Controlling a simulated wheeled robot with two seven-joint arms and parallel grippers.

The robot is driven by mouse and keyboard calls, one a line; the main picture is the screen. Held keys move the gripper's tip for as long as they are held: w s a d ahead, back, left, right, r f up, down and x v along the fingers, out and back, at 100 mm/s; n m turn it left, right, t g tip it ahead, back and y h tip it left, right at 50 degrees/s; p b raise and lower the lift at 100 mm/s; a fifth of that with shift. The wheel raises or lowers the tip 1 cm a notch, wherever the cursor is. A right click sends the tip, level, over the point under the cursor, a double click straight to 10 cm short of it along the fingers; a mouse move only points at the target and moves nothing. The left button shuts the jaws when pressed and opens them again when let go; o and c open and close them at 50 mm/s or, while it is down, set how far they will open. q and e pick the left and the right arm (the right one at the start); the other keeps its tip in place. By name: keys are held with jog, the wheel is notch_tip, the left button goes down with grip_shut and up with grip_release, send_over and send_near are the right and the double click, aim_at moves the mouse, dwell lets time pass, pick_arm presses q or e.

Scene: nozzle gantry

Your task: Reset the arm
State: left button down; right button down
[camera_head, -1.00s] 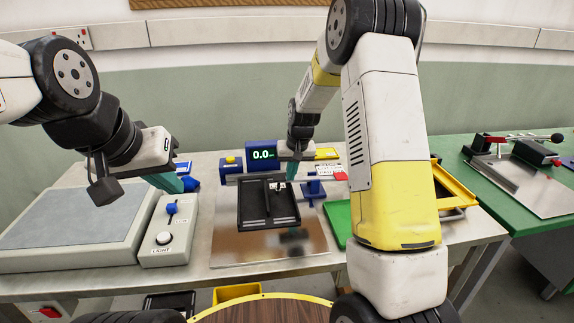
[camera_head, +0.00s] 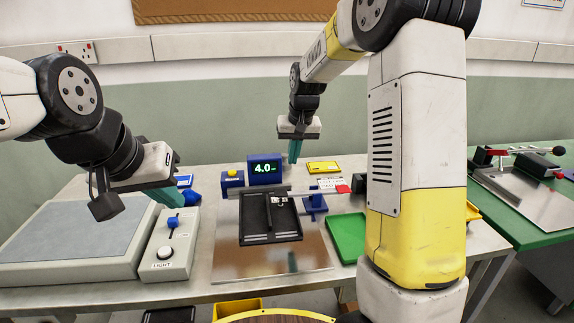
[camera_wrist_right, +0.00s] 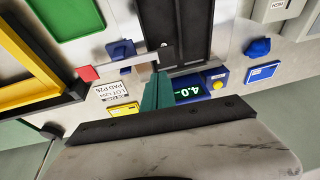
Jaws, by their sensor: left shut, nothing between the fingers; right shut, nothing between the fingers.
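My right gripper (camera_head: 294,158) has teal fingers pointing down and is shut and empty, raised above the bench behind the black tray. In the right wrist view its shut fingers (camera_wrist_right: 156,92) show beside the blue display box (camera_wrist_right: 188,88). That box (camera_head: 265,169) reads 4.0. A grey bar (camera_wrist_right: 125,64) with a red end (camera_wrist_right: 88,73) runs past a blue stand (camera_wrist_right: 120,48); the red end also shows in the head view (camera_head: 343,189). The black tray (camera_head: 246,222) lies on a metal plate. My left gripper (camera_head: 172,198) is shut and empty above the control box.
A control box (camera_head: 164,262) with a blue slider and white knob stands beside a grey pad (camera_head: 62,245). A green tray (camera_head: 347,238) lies right of the plate, partly behind my right arm. A yellow label block (camera_head: 324,167) sits at the back.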

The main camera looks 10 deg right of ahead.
jog(key=s+d+r+t+y, duration=0.1)
jog(key=s+r, duration=0.4)
jog(key=s, duration=0.2)
jog(key=s+d+r, duration=0.1)
jog(key=s+r, duration=0.3)
jog(key=s, duration=0.3)
jog(key=s+d+t, duration=0.1)
jog(key=s+t, duration=0.1)
jog(key=s, duration=1.4)
jog(key=shift+s+f, duration=0.2)
jog(key=shift+s, duration=0.1)
